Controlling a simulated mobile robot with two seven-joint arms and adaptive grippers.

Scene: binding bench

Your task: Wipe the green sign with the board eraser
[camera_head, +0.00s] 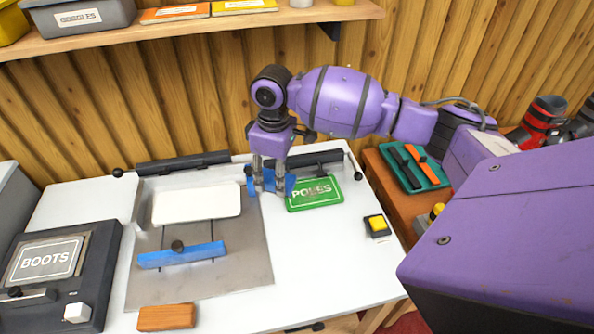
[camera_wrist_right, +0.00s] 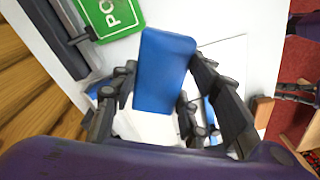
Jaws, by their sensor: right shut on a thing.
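The green sign (camera_head: 315,195) with white lettering lies on the white bench top, right of the metal plate. Its corner also shows in the wrist view (camera_wrist_right: 108,17). My right gripper (camera_head: 268,188) points down just left of the sign. It is shut on a blue block, which I take to be the board eraser (camera_wrist_right: 165,70). The block sticks out between the dark fingers, and in the head view they partly hide it. Whether it touches the bench I cannot tell. A dark part at the right of the wrist view may be my left gripper (camera_wrist_right: 297,91); its fingers are unclear.
A metal plate (camera_head: 245,272) carries a white card (camera_head: 196,206) and a blue bar with a knob (camera_head: 182,255). A brown block (camera_head: 166,317) lies in front. A BOOTS panel (camera_head: 50,262) stands left. A yellow button (camera_head: 377,225) and a teal tray (camera_head: 415,168) are right.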

